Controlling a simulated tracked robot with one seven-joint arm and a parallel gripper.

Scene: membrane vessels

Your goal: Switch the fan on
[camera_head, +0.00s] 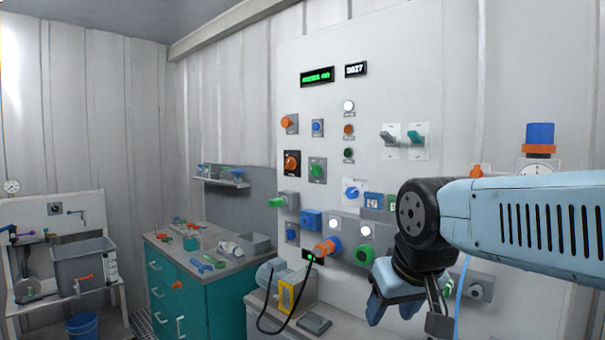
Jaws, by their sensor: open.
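No fan can be made out for sure. A white wall panel (455,60) carries several controls, and I cannot tell which one belongs to a fan. A grey lever switch (389,138) and a teal lever switch (415,137) sit side by side on white plates at the panel's right. An orange knob (291,163) on a black plate and a green knob (317,170) sit at the left. My gripper (408,305) is at the lower right in front of the panel, pointing down. It is open and nothing shows between its fingers. My arm hides part of the panel's lower right.
A green display (317,77) is high on the panel. An orange plug-like part (327,247) and a green ring (364,256) stick out lower down. A black cable (262,311) hangs by the shelf. A teal cabinet (222,303) with tools stands left, beside a grey bin (84,266).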

